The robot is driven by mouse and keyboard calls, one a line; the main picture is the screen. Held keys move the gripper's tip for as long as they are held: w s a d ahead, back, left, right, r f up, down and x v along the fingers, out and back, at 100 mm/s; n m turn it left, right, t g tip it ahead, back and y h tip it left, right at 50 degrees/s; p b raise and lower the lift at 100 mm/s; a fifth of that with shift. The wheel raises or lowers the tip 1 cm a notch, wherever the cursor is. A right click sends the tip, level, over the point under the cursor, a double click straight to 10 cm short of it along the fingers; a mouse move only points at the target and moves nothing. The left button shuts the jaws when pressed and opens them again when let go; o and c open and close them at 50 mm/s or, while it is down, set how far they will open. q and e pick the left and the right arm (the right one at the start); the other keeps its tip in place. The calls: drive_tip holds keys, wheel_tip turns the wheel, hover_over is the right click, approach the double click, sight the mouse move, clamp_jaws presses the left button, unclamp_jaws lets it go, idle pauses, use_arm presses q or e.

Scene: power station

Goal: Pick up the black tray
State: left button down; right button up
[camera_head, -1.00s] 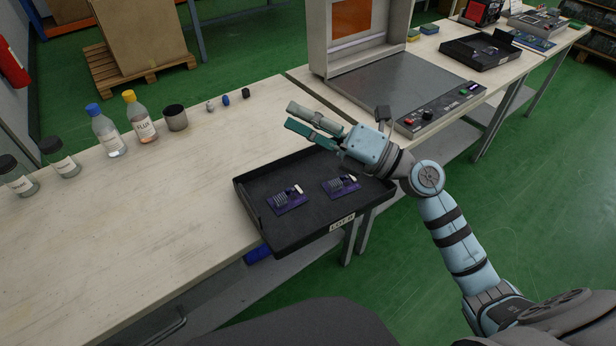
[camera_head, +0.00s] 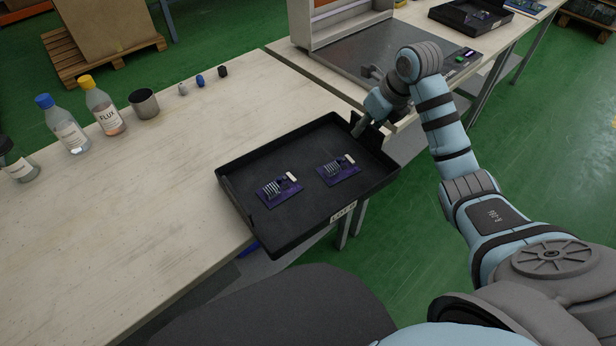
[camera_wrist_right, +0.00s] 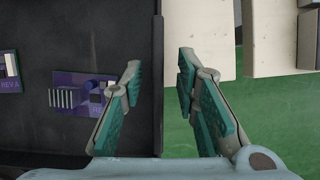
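The black tray (camera_head: 298,153) lies on the pale workbench and overhangs its front edge. Two purple circuit boards, one on the left (camera_head: 279,190) and one on the right (camera_head: 338,170), lie in it. My right gripper (camera_head: 360,126) is at the tray's right end, pointing down. In the right wrist view my gripper (camera_wrist_right: 158,68) is open, one finger over the tray's inside (camera_wrist_right: 110,35) and the other outside its wall. The wall lies between the fingers with gaps on both sides. My left gripper is not in view.
A grey machine (camera_head: 385,45) stands on the bench behind the gripper. Bottles (camera_head: 103,108), a dark cup (camera_head: 144,103) and small parts stand along the back. A second black tray (camera_head: 470,15) lies farther right. The bench left of the tray is clear.

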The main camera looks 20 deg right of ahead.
drive_tip(key=x, duration=0.3)
drive_tip(key=shift+f+b, duration=0.1)
drive_tip(key=shift+b, duration=0.2)
drive_tip(key=shift+s, duration=0.1)
clamp_jaws()
